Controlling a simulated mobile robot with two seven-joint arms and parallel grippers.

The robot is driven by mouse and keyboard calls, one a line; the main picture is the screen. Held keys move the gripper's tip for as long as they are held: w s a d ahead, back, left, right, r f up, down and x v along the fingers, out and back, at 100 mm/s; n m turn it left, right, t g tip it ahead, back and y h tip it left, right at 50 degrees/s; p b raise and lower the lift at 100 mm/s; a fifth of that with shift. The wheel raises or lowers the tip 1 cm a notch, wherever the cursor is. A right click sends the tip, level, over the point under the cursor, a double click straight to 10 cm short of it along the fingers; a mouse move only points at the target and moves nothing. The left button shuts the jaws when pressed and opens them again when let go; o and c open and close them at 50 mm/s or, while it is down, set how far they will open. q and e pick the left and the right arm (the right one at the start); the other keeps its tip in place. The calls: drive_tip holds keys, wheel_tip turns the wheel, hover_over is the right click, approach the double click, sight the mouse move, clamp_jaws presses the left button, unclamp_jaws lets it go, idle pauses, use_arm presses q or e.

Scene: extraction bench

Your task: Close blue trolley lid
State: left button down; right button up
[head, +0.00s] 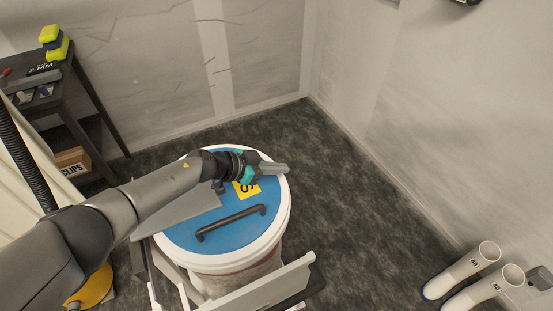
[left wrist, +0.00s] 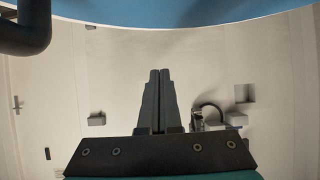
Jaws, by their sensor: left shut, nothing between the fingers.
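The blue lid (head: 222,236) lies across the top of a round white trolley drum (head: 275,238) in the head view. It looks flat within the white rim, but I cannot tell if it is fully seated. It has a black bar handle (head: 231,222) and a yellow label (head: 246,190). My left gripper (head: 282,169) is over the far right part of the lid, fingers pointing right, shut and empty. My arm hides part of the lid. In the left wrist view the shut fingers (left wrist: 159,98) show below the blue lid (left wrist: 215,10). Contact with the lid is unclear.
A dark shelf (head: 62,100) with yellow blocks (head: 54,42) and a clips box (head: 72,162) stands at the left. Pale panels (head: 262,287) stand in front of the drum. Dark floor (head: 360,215) right of the drum is clear.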

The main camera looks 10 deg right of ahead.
sight(279, 184)
use_arm(q)
drive_tip(key=f, duration=0.1)
drive_tip(key=f+b, duration=0.1)
drive_tip(key=f, duration=0.1)
drive_tip(key=f+b, duration=0.1)
drive_tip(key=f, duration=0.1)
drive_tip(key=shift+d, duration=0.3)
drive_tip(key=shift+f, duration=0.2)
use_arm(e)
wheel_tip(279, 184, down, 2)
drive_tip(key=shift+d+f, duration=0.15)
drive_tip(key=shift+f, duration=0.1)
use_arm(q)
drive_tip(key=shift+f, duration=0.15)
drive_tip(key=shift+a, duration=0.1)
